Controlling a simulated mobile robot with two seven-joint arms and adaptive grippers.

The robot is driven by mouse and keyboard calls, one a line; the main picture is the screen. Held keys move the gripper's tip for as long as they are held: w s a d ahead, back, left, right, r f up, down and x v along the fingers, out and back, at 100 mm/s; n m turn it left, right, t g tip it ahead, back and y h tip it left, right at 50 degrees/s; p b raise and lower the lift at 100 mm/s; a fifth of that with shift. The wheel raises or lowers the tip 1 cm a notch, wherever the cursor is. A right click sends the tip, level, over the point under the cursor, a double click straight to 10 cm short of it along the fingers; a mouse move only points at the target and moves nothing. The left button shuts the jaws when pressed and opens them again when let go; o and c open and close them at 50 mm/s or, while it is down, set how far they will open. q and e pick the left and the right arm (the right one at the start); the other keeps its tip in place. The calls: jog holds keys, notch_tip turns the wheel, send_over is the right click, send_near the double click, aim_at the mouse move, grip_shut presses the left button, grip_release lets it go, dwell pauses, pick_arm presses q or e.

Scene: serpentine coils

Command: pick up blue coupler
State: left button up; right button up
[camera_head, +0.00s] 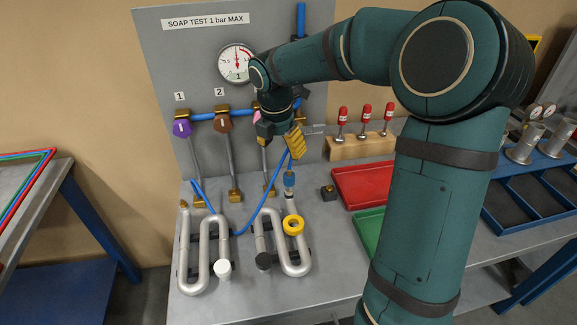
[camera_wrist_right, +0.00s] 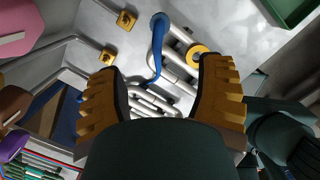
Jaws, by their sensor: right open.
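The blue coupler (camera_head: 289,180) sits at the upper end of the right-hand serpentine coil (camera_head: 296,256), with blue hose running up beside it. It shows at the top of the right wrist view as a blue round end (camera_wrist_right: 160,22) with hose below it. My right gripper (camera_head: 297,143) is above the coupler in the head view, its yellow fingers pointing down and apart from it. In the right wrist view the gripper (camera_wrist_right: 160,70) is open and nothing is between its fingers. My left gripper is not in view.
A grey panel with a gauge (camera_head: 237,63) and valves stands behind. A second coil (camera_head: 186,262) lies left. A yellow ring (camera_head: 293,225) is on the right coil. A red tray (camera_head: 362,184), a green tray (camera_head: 366,232) and a wooden block (camera_head: 345,150) with red-topped tools stand right.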

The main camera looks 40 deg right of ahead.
aim_at(289, 174)
jog(key=f, duration=0.2)
jog(key=d+f+b, duration=0.1)
jog(key=f, duration=0.2)
jog(key=f+b, duration=0.1)
jog(key=f, duration=0.2)
jog(key=shift+w+d, duration=0.15)
jog(key=shift+d, duration=0.15)
jog(key=shift+w+d+f+b, duration=0.1)
jog(key=shift+d+f+b, duration=0.15)
jog(key=shift+f, duration=0.6)
jog(key=shift+w+d+f+b, duration=0.1)
jog(key=shift+d+f+b, duration=0.15)
jog(key=shift+f, duration=0.65)
jog(key=shift+d+f+b, duration=0.15)
jog(key=shift+d+f, duration=0.2)
jog(key=shift+f, duration=0.5)
grip_shut()
